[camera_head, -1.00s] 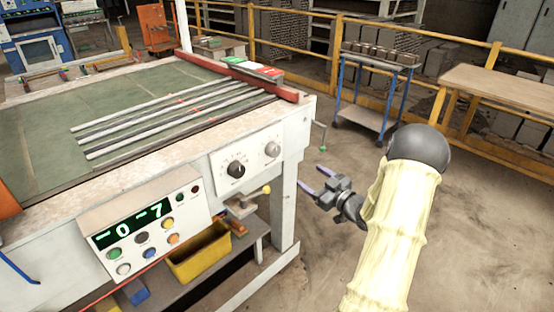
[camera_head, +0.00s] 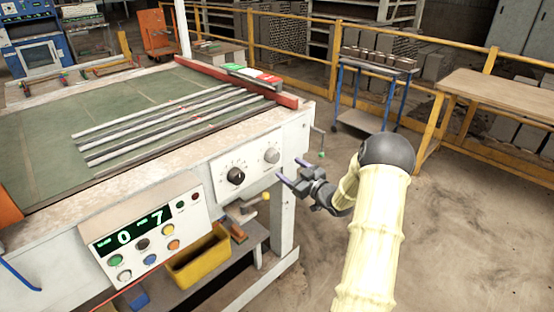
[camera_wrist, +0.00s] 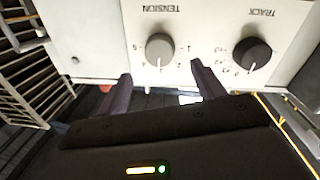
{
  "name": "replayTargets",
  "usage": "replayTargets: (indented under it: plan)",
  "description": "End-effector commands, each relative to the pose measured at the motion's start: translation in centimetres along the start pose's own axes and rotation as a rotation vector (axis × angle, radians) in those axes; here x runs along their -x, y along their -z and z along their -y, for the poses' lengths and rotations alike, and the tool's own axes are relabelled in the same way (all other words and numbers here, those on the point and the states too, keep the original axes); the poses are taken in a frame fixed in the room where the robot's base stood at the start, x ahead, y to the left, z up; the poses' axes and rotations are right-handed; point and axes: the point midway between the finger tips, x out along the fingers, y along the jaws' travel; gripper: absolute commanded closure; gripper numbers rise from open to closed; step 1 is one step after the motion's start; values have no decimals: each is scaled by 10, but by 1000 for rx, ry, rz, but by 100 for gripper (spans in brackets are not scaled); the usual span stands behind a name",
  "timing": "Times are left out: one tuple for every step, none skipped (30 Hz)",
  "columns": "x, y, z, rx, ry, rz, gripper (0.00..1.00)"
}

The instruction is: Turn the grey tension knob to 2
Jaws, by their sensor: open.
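The grey tension knob (camera_head: 271,155) sits on the white control panel (camera_head: 250,168) on the machine's front, right of the black track knob (camera_head: 236,176). In the wrist view the picture is upside down, with the grey knob (camera_wrist: 160,49) under the TENSION label and the black knob (camera_wrist: 252,53) to its right. My gripper (camera_head: 290,170) is open and empty, just in front of the panel and apart from the grey knob. In the wrist view its fingers (camera_wrist: 160,85) stand either side of the knob's line. The digits round the dial are too small to read surely.
A yellow bin (camera_head: 198,262) sits on the shelf below. A blue trolley (camera_head: 368,122) and yellow railing (camera_head: 300,60) stand behind. The floor right of the machine is clear.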

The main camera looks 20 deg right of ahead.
Motion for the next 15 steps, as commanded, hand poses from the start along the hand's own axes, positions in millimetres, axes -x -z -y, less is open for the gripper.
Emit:
replayTargets:
  plan:
    - [-10, 1, 0, 1, 2, -2, 32]
    - [-15, 1, 1, 1, 2, -2, 32]
    - [-22, 1, 1, 0, 3, -2, 32]
    - [-27, 1, 0, 1, 2, -2, 32]
    - [-32, 1, 0, 1, 1, -1, 32]
    - [-40, 1, 0, 2, 1, -2, 32]
    - [-45, 1, 1, 1, 2, -1, 32]
    - [-50, 1, 1, 0, 1, -1, 32]
    - [-56, 1, 0, 0, 1, -2, 32]
    - [-60, 1, 0, 1, 1, -2, 32]
    - [-64, 1, 0, 0, 2, -1, 32]
    - [-68, 1, 0, 0, 1, -1, 32]
    - [-71, 1, 0, 0, 1, -1, 32]
    - [-73, 0, 0, 0, 1, -1, 32]
    - [-75, 0, 0, 0, 0, -1, 32]
